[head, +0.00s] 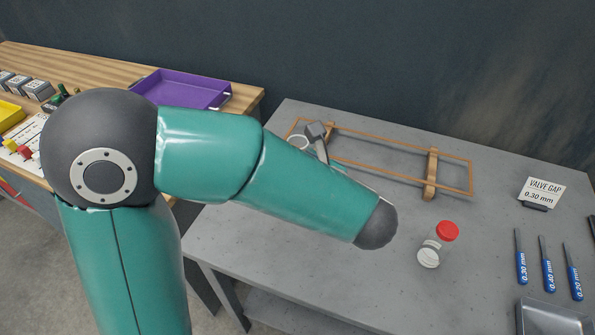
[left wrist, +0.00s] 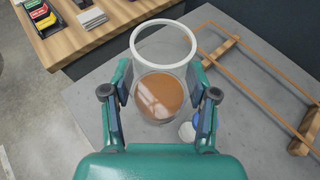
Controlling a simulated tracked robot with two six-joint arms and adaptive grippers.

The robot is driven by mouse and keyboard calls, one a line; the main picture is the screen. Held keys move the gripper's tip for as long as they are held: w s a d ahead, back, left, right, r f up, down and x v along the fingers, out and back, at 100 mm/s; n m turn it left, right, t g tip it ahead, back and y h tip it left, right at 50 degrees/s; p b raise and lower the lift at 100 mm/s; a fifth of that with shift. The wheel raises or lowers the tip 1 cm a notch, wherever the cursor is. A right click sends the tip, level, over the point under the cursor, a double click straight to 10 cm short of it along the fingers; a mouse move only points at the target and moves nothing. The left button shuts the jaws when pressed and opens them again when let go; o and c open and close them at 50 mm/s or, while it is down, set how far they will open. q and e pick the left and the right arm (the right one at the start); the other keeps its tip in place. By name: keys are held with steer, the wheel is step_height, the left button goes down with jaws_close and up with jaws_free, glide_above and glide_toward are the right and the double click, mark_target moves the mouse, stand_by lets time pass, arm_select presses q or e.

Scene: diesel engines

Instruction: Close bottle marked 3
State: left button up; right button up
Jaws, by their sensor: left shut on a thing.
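My left gripper (left wrist: 160,88) is shut on a clear round jar (left wrist: 163,50) with a white open rim and brown contents. No lid is on the jar, and no number on it can be read. A small blue and white thing (left wrist: 188,130) shows below the jar. My right gripper is not in view.
An orange-brown frame on wooden stands (head: 430,175) is at the table's back. A valve gap sign (head: 542,190), blue-handled gauges (head: 547,278) and a metal tray (head: 553,318) are at the right. A wooden bench with a purple tray (head: 181,90) is at the left.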

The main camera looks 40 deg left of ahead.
arm_select(q)
steer(key=shift+r, duration=1.15)
steer(key=o, duration=0.8)
jaws_close()
steer(key=shift+s, duration=0.1)
